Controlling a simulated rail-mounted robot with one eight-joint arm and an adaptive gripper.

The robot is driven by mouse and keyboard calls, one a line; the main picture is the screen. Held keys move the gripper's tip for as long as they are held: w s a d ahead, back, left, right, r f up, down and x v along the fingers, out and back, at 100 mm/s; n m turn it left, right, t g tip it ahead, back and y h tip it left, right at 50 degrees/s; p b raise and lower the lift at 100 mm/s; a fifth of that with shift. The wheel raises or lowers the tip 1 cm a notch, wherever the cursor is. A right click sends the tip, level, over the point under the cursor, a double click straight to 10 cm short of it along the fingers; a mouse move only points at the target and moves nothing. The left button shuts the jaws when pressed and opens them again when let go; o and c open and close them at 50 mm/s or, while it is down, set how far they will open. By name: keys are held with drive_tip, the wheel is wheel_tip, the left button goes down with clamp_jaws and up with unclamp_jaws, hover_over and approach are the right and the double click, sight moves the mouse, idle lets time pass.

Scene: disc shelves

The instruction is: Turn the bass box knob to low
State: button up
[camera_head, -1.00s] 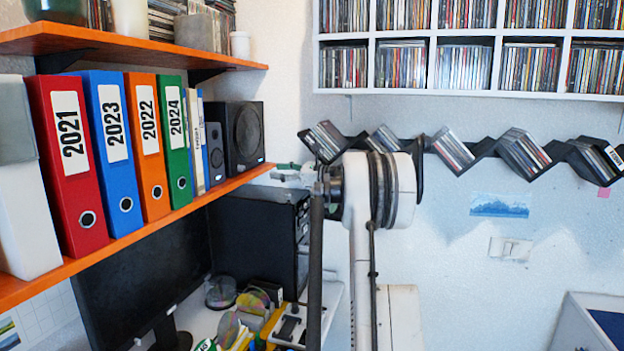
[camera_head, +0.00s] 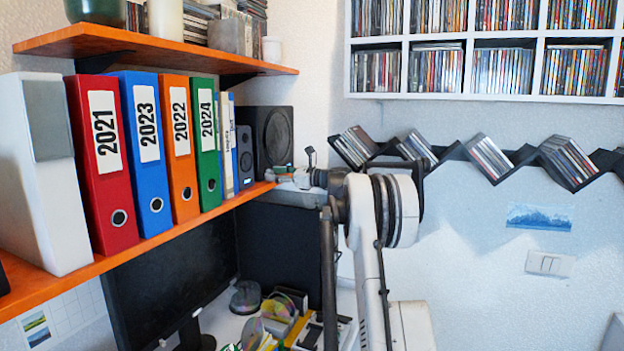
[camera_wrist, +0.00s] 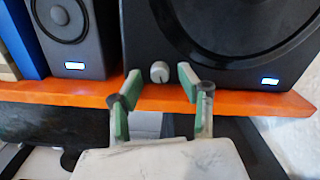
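The bass box (camera_head: 267,138) is a large black speaker at the right end of the orange shelf. In the wrist view, its front (camera_wrist: 215,68) carries a round silver knob (camera_wrist: 159,72) low down, left of a lit blue-white display (camera_wrist: 270,81). The knob's pointer mark is too small to read. My gripper (camera_wrist: 157,85) has green-lined fingers spread apart, one at each side of the knob, with visible gaps. In the head view my gripper (camera_head: 290,175) is at the shelf's right end, before the speaker; the knob is hidden there.
A smaller speaker (camera_wrist: 68,30) stands just left of the bass box. Binders (camera_head: 148,140) fill the orange shelf (camera_head: 160,235) further left. A monitor (camera_head: 170,280) stands below.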

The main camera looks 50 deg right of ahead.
drive_tip(key=s+d+m, duration=0.2)
drive_tip(key=s+m, duration=0.1)
drive_tip(key=s, duration=0.3)
drive_tip(key=s+d+m, duration=0.2)
drive_tip(key=s+m, duration=0.1)
drive_tip(key=s, duration=0.4)
drive_tip(key=shift+d, duration=0.4)
